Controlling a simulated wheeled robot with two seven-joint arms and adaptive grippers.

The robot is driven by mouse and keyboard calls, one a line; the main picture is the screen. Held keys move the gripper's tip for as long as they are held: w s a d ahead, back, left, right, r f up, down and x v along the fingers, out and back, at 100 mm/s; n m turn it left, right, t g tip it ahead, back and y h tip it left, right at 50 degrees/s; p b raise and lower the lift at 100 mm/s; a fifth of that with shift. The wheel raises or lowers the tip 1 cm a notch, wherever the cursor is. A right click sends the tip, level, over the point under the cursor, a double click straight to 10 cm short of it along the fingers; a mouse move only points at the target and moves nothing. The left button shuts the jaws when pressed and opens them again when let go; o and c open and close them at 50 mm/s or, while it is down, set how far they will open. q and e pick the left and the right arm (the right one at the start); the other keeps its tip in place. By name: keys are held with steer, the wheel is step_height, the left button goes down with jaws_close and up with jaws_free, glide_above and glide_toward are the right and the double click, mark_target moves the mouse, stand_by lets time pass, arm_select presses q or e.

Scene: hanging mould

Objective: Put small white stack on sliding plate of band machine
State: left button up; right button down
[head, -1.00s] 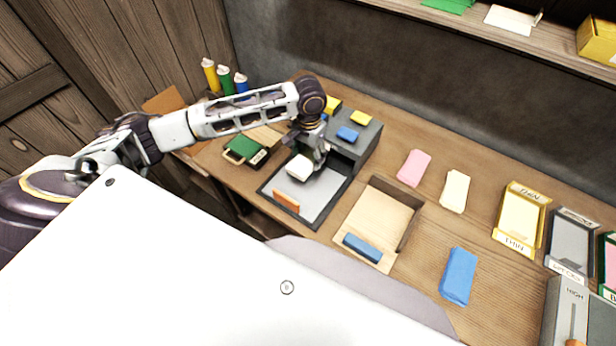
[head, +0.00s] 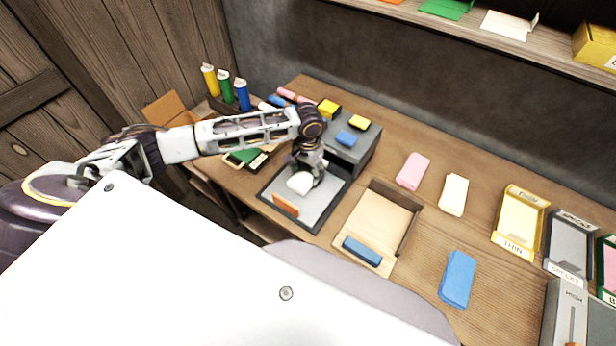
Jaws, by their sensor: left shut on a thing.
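The small white stack (head: 300,183) is in the jaws of my left gripper (head: 308,174), over the grey sliding plate (head: 316,206) of the band machine (head: 350,157). The stack is close above or on the plate, behind its orange front block (head: 286,204); I cannot tell whether it touches the plate. The gripper's fingers are partly hidden by the wrist. The machine's grey body stands behind the plate, with yellow and blue pieces on top. My right gripper is not in view.
A wooden tray (head: 376,214) with a blue block stands right of the plate. Pink (head: 412,171), cream (head: 453,194) and blue (head: 457,279) stacks lie farther right, near labelled trays (head: 520,222). Coloured bottles (head: 225,86) stand at the back left.

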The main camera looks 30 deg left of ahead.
mark_target(308, 177)
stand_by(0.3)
arm_select(q)
steer(key=shift+f, duration=1.85)
steer(key=shift+f, duration=0.1)
steer(key=o, duration=1.1)
steer(key=shift+c, duration=0.2)
steer(key=shift+r+b, duration=0.35)
steer(key=shift+r, duration=5.75)
